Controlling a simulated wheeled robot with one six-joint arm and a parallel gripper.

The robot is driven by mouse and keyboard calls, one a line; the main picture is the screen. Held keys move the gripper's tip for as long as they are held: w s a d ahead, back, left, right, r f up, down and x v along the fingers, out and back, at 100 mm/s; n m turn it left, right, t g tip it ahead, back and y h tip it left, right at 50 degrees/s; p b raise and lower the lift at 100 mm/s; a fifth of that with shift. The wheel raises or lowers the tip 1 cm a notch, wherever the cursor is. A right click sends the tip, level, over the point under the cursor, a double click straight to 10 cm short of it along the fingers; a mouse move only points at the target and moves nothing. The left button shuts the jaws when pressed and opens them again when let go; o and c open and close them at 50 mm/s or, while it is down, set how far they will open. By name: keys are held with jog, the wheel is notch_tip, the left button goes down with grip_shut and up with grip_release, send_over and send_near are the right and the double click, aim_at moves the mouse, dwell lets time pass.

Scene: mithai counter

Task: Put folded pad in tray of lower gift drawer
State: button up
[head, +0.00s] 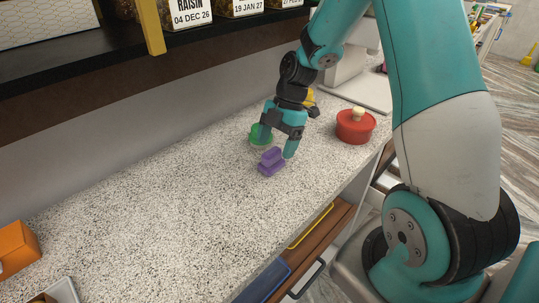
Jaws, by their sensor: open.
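A purple block-like thing, apparently the folded pad (270,164), lies on the speckled counter in the head view. My gripper (278,143) is above and just behind it, fingers pointing down and spread apart. The fingers look empty; whether they touch the pad I cannot tell. Below the counter's front edge, a drawer (318,245) with a brown wooden front stands pulled out. In it show part of a yellow-rimmed tray (311,226) and a blue tray (266,280). The counter edge hides most of their insides.
A green round dish (257,140) stands close behind my gripper's left finger. A red lidded pot (355,126) stands to the right. An orange box (16,248) is at the far left. A dark shelf (120,60) overhangs the back. The middle left of the counter (150,220) is clear.

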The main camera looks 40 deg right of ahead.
aim_at(274, 149)
jog(key=p+x, duration=0.1)
jog(key=x, duration=0.3)
jog(key=shift+a+f, duration=0.1)
jog(key=shift+f, duration=0.15)
jog(key=shift+c, duration=0.4)
jog(key=c, duration=1)
jog(key=shift+r, duration=0.15)
